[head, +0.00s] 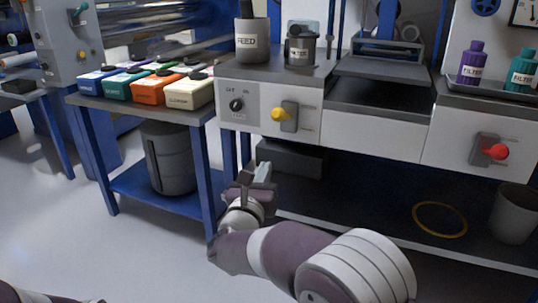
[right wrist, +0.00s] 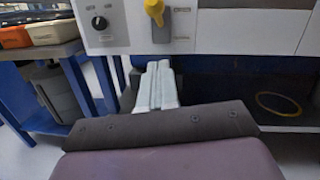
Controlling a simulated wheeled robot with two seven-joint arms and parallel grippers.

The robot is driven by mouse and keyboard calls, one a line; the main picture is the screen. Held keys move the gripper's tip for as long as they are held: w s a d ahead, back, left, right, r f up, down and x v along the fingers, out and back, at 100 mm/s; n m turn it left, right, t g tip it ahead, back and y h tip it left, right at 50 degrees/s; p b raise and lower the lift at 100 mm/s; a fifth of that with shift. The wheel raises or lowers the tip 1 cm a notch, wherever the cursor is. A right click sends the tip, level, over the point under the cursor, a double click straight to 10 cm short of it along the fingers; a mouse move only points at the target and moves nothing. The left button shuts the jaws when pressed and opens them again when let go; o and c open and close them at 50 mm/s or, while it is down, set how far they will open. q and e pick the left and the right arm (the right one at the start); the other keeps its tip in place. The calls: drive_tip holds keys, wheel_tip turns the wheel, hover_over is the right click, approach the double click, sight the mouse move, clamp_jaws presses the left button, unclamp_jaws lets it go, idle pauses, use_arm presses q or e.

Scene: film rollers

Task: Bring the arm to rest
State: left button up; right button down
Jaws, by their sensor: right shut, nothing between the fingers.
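My right arm reaches in from the bottom right of the head view. Its gripper (head: 263,172) is in front of the machine bench, below the yellow-handled switch (head: 285,115). In the right wrist view the two pale fingers of the right gripper (right wrist: 158,82) lie side by side, shut with nothing between them. They point towards the bench front, below the yellow switch (right wrist: 155,14). A small part of my left arm shows at the bottom left edge of the head view; its gripper is out of view.
A blue side table holds several coloured boxes (head: 152,90), with a grey bin (head: 168,158) on its lower shelf. The bench (head: 375,130) carries a FEED container (head: 252,40) and FILTER bottles (head: 471,63). A yellow ring (head: 440,234) and grey bucket (head: 514,212) sit underneath. Floor at left is clear.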

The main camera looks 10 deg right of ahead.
drive_tip(key=shift+s+a+f, duration=0.1)
drive_tip(key=shift+s+a, duration=0.05)
drive_tip(key=shift+s, duration=0.15)
